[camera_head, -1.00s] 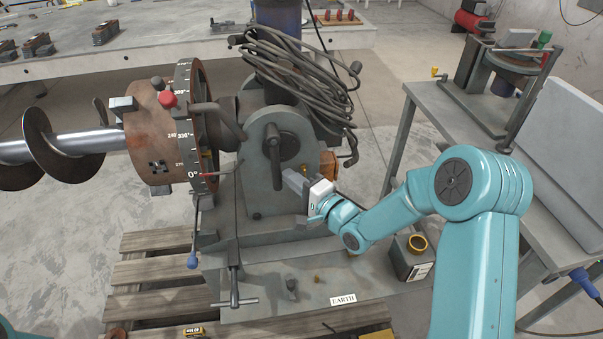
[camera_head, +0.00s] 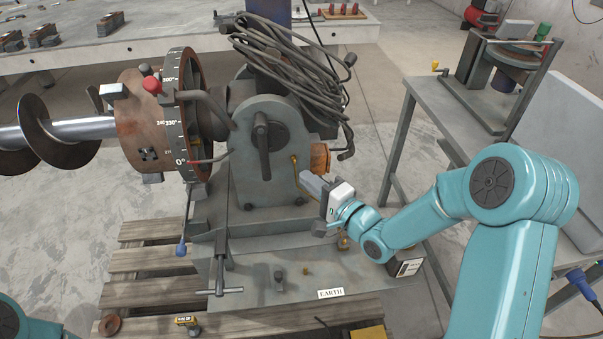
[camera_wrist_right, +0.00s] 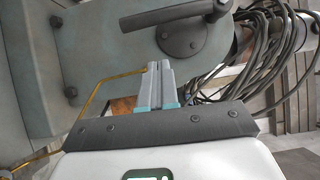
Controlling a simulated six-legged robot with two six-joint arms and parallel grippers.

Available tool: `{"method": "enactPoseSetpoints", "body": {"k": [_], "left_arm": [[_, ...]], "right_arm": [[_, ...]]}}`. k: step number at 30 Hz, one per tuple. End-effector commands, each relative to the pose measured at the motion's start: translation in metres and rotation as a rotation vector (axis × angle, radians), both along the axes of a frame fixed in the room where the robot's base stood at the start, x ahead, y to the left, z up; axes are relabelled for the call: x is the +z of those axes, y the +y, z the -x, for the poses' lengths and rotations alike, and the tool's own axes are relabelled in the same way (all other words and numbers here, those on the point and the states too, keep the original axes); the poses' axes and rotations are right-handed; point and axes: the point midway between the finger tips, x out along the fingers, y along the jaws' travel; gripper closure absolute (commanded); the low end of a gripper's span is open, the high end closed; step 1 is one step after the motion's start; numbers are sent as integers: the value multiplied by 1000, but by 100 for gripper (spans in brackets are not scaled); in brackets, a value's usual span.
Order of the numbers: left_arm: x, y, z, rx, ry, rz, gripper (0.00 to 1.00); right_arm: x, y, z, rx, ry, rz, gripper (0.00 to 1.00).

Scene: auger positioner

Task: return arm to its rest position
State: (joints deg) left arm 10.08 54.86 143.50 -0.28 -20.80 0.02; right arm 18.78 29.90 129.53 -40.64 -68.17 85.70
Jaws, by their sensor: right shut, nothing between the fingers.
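My right arm (camera_head: 430,215) is teal and reaches in from the right of the head view. Its gripper (camera_head: 304,177) is in front of the right side of the positioner's grey housing (camera_head: 270,150). In the right wrist view the gripper fingers (camera_wrist_right: 157,85) are together with nothing between them. They point at the housing, below its dark lever (camera_wrist_right: 175,14); I cannot tell the exact gap. A brass-coloured bent rod (camera_head: 293,170) runs down the housing beside the fingertips. Of my left arm (camera_head: 25,325) only a teal part shows at the lower left corner; its gripper is out of view.
Looped cables (camera_head: 290,70) hang over the positioner top. The scaled dial (camera_head: 172,120) and auger (camera_head: 60,130) extend left. A small box (camera_head: 405,263) sits by the forearm. Open floor (camera_head: 390,140) lies between positioner and table.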

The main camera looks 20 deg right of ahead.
Motion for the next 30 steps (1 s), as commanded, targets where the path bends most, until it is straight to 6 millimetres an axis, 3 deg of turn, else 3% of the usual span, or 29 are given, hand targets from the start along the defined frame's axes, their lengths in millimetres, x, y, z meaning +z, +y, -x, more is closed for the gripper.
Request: {"method": "enactPoseSetpoints", "body": {"k": [7, 16, 19, 21, 23, 26, 30], "left_arm": [[-4, 0, 0, 0, 0, 0, 48], [-3, 0, 0, 0, 0, 0, 48], [11, 0, 0, 0, 0, 0, 48], [28, 0, 0, 0, 0, 0, 48], [44, 0, 0, 0, 0, 0, 48], [62, 0, 0, 0, 0, 0, 48], [75, 0, 0, 0, 0, 0, 48]], "right_arm": [[0, -14, 39, -2, 0, 0, 100], [2, -18, 49, 2, -2, -1, 100], [8, 0, 48, 40, 15, -13, 100], [0, 29, 50, 100, 72, -46, 100], [-24, 57, 55, 121, 193, -72, 100], [-92, 90, 83, 152, 443, 94, 100], [-176, 112, 158, 328, 744, 466, 100]]}}
